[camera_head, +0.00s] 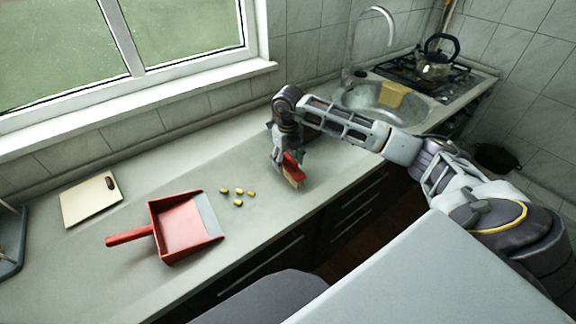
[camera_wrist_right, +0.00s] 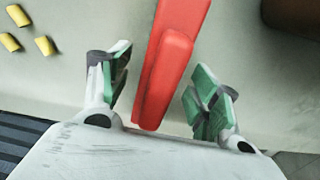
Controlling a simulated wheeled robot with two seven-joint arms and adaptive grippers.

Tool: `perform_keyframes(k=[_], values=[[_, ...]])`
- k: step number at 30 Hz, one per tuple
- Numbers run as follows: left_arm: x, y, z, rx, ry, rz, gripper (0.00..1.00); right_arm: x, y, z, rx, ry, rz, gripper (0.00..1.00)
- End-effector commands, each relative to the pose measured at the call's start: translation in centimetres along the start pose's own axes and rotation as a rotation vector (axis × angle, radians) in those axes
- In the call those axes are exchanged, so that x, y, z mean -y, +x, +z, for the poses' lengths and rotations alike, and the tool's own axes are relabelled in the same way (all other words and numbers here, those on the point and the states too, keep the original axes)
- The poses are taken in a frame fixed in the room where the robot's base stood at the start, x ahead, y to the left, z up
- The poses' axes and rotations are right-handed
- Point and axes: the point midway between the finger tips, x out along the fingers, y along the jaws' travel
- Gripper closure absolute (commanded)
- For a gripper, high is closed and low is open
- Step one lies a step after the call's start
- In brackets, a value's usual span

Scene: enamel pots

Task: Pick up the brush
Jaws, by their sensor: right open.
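The brush (camera_head: 292,170) is red with pale bristles and is on the counter near its front edge, partly hidden by my right gripper (camera_head: 287,160). In the right wrist view the red brush handle (camera_wrist_right: 168,70) lies between the two green-padded fingers of my right gripper (camera_wrist_right: 158,92). The fingers are open, with a visible gap on each side of the handle. My left gripper is not in view.
A red dustpan (camera_head: 180,225) lies on the counter to the left. Several small yellow pieces (camera_head: 238,202) lie between it and the brush. A cutting board (camera_head: 90,199) is at the far left. The sink (camera_head: 375,102) with a yellow sponge (camera_head: 392,94) is behind right.

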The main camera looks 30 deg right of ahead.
Motion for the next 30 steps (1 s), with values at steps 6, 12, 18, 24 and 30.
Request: perform_keyframes(k=[6, 12, 18, 24, 30], values=[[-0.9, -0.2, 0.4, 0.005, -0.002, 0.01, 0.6, 0.0, 1.8, 0.0, -0.001, 0.001, 0.0, 0.38], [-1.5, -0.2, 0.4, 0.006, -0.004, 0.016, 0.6, 0.0, 2.1, 0.0, -0.001, 0.0, -0.001, 0.38], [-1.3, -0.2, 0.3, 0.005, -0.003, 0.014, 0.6, 0.0, 2.0, 0.0, -0.001, 0.0, -0.001, 0.38], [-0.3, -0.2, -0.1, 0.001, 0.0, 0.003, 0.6, 0.0, 2.0, 0.0, -0.001, 0.0, -0.001, 0.49], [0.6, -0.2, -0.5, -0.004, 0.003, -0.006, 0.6, 0.0, 2.0, 0.0, -0.001, 0.0, -0.001, 0.75]])
